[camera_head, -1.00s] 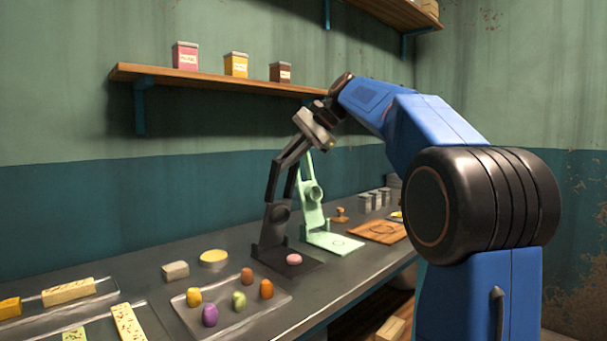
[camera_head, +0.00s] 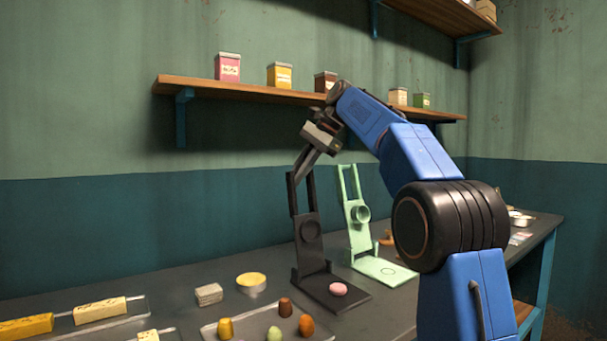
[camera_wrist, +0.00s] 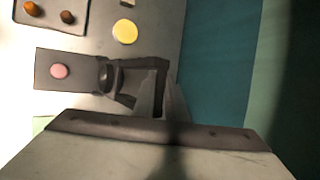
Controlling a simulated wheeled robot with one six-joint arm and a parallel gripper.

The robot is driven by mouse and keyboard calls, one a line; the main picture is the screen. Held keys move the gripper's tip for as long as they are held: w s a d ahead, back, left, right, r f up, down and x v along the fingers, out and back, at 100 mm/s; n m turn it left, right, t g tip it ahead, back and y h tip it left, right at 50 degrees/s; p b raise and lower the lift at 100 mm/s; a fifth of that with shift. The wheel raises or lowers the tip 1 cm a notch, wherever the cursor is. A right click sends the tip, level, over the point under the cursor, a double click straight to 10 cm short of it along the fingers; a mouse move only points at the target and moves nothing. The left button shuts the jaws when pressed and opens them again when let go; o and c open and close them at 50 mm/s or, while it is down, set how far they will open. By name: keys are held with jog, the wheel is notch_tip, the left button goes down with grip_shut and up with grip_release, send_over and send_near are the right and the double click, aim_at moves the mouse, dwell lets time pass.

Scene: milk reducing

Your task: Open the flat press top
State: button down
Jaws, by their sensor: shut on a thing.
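The black flat press (camera_head: 310,255) stands on the counter with its top (camera_head: 306,215) raised roughly upright from the flat base. A round disc is on the raised top, and a pink lump (camera_head: 339,289) lies on the base. The press base (camera_wrist: 45,82) and the pink lump (camera_wrist: 60,71) also show in the wrist view. My gripper (camera_head: 302,170) is shut on the upper end of the press top, at its handle. The gripper fingers (camera_wrist: 162,95) partly hide the handle in the wrist view.
A pale green press (camera_head: 360,215) stands open close on the right. A wall shelf (camera_head: 250,90) with boxes is above my gripper.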

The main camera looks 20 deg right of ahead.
jog(key=shift+w+f, duration=0.15)
jog(key=shift+w, duration=0.05)
dwell(0.3)
jog(key=c, duration=1.8)
grip_release()
jog(key=v, duration=0.7)
jog(key=shift+r, duration=0.25)
jog(key=shift+d, duration=0.1)
